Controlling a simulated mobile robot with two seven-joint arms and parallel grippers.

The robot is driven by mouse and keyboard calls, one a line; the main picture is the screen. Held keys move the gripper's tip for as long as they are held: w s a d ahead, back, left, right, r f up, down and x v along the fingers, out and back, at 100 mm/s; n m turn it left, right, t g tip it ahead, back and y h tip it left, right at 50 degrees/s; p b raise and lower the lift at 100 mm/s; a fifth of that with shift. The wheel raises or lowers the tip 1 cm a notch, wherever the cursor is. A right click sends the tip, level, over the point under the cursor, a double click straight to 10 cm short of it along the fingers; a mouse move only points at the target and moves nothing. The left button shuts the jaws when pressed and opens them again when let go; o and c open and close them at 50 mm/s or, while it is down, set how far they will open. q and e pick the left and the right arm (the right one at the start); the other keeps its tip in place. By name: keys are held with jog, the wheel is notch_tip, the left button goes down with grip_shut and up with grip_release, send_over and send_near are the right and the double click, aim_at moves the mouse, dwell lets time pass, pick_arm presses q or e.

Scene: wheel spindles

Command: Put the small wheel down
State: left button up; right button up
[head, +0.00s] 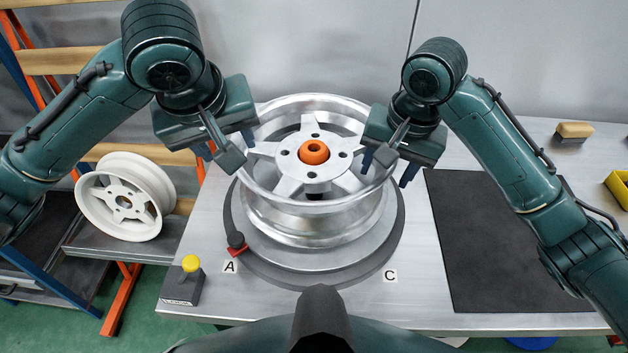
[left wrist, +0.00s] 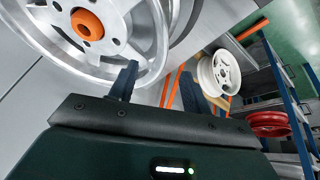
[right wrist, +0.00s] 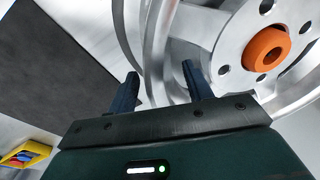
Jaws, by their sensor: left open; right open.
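A silver five-spoke wheel (head: 313,215) lies flat, face up, on a round grey plate (head: 265,272). An orange hub piece (head: 315,152) shows at its centre. My left gripper (head: 228,145) is open at the left side of the rim; its fingers (left wrist: 158,78) show beside the rim in the left wrist view. My right gripper (head: 388,168) is open at the right side, with its fingers (right wrist: 160,76) near the rim. I cannot tell whether either gripper touches the rim. A white wheel (head: 125,196) leans on a shelf at the left. I cannot tell which wheel is called small.
A dark mat (head: 500,250) lies bare on the bench at the right. A brush (head: 574,131) and a yellow bin (head: 618,188) are beyond it. A yellow-knobbed box (head: 184,283) stands at the front left. A red wheel (left wrist: 270,124) is on the rack.

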pick_arm(q)
jog(key=v, duration=0.4)
jog(key=shift+s+r, duration=0.1)
jog(key=shift+r, duration=0.05)
pick_arm(e)
notch_tip(320, 180, up, 12)
jog(key=s+d, duration=0.1)
jog(key=shift+s+d, duration=0.15)
jog(key=shift+s, duration=0.2)
jog(key=shift+f, duration=0.1)
